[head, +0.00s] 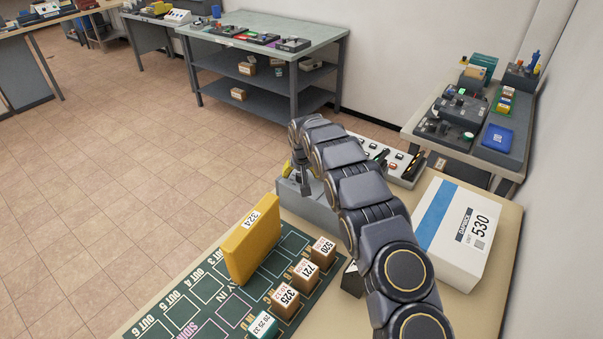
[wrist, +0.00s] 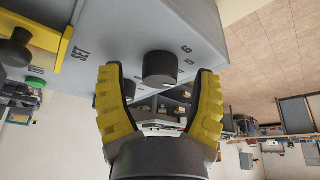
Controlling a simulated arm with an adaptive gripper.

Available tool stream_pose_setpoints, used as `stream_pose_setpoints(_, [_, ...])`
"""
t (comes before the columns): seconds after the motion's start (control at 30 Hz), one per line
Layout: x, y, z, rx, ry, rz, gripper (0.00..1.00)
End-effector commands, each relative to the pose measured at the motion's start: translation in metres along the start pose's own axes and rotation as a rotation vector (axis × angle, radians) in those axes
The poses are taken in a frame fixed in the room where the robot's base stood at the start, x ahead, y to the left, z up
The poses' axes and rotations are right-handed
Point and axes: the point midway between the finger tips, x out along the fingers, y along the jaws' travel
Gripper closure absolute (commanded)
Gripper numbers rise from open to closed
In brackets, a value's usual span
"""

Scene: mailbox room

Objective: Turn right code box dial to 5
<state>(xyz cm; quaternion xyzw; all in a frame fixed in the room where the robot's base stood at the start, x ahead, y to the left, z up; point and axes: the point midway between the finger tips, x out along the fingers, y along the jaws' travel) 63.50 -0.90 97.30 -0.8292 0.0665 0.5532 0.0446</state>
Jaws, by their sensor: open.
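The grey code box (head: 308,207) stands on the near table in the head view, partly hidden behind my arm. In the wrist view its grey face (wrist: 120,30) fills the top, apparently upside down. A dark round dial (wrist: 160,68) sticks out from that face, with small digits, seemingly 6 and 5, to its right. My gripper (wrist: 157,78) is open, its yellow fingers on either side of this dial with gaps showing. Whether a finger touches it I cannot tell. The dial's pointer is not readable. In the head view my gripper (head: 303,178) is at the box, mostly hidden.
A yellow part with a black knob (wrist: 16,50) and a SET label lie left in the wrist view. A yellow block (head: 252,243) and several small boxes stand on the green mat (head: 207,287). A white carton (head: 455,235) and a switch panel (head: 398,160) are right of my arm.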

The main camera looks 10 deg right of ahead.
Motion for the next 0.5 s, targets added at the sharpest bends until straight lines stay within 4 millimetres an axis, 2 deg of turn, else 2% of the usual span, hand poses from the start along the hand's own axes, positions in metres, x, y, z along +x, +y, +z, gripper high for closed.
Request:
stream_pose_setpoints(0.17, [-0.0001,0.0002,0.0001,0.0,0.0,0.0,0.36])
stream_pose_setpoints(0.27, [0.0,0.0002,0.0002,-0.001,-0.001,0.0,0.74])
stream_pose_setpoints(0.3, [0.0,0.0001,0.0002,-0.001,-0.001,0.0,0.91])
stream_pose_setpoints(0.33, [0.0,0.0001,0.0002,-0.001,-0.001,0.0,0.99])
stream_pose_setpoints(0.5, [0.0004,0.0001,0.0004,-0.001,-0.001,0.0,1.0])
